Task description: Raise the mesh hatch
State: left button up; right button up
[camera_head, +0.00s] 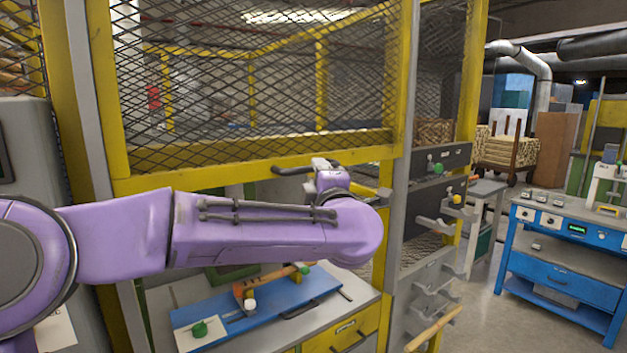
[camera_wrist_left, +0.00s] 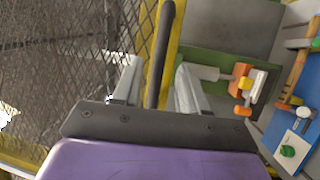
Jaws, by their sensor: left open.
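The mesh hatch (camera_head: 230,90) is a yellow-framed panel of dark wire mesh, standing lowered in front of me in the head view. A dark bar handle (camera_head: 288,170) sits on its lower yellow rail. It also shows in the left wrist view as a dark bar (camera_wrist_left: 165,45). My left gripper (camera_head: 325,168) is at the handle, partly hidden behind my purple arm. In the left wrist view my left gripper (camera_wrist_left: 157,85) is open, with one finger on each side of the handle bar. My right gripper is out of view.
Below the hatch, a blue board (camera_head: 262,310) with an orange clamp-like fixture lies on a bench with yellow drawers (camera_head: 345,335). A grey post with trays (camera_head: 430,270) stands to the right. A blue workbench (camera_head: 560,270) is farther right, with open floor between.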

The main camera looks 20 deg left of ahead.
pick_arm(q)
jog(key=b+v, duration=0.2)
jog(key=v, duration=0.4)
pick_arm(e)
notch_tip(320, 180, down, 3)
